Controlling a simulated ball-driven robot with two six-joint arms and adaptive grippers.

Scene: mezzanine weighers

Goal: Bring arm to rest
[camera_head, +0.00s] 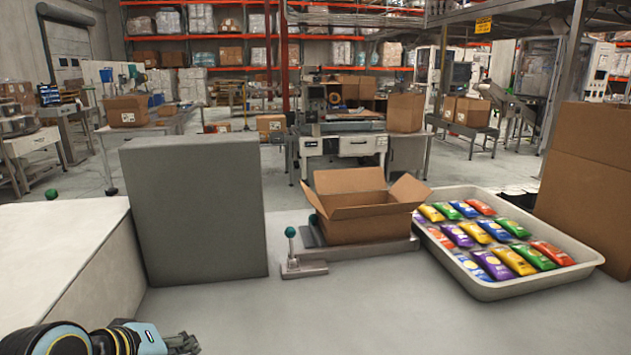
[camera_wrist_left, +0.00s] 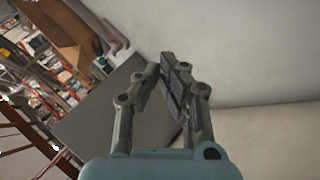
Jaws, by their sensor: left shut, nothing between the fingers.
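My left gripper (camera_head: 182,344) shows low at the left in the head view, at the bottom edge, over the near part of the grey table (camera_head: 330,315). In the left wrist view its fingers (camera_wrist_left: 172,82) are shut together with nothing between them. It is apart from the box, the tray and the packets. My right gripper is in neither view.
A grey upright panel (camera_head: 195,210) stands behind my left gripper, beside a white block (camera_head: 65,260). An open cardboard box (camera_head: 365,228) sits mid-table behind a small green-knobbed stand (camera_head: 303,268). A white tray (camera_head: 520,290) holds several coloured packets. The front middle is clear.

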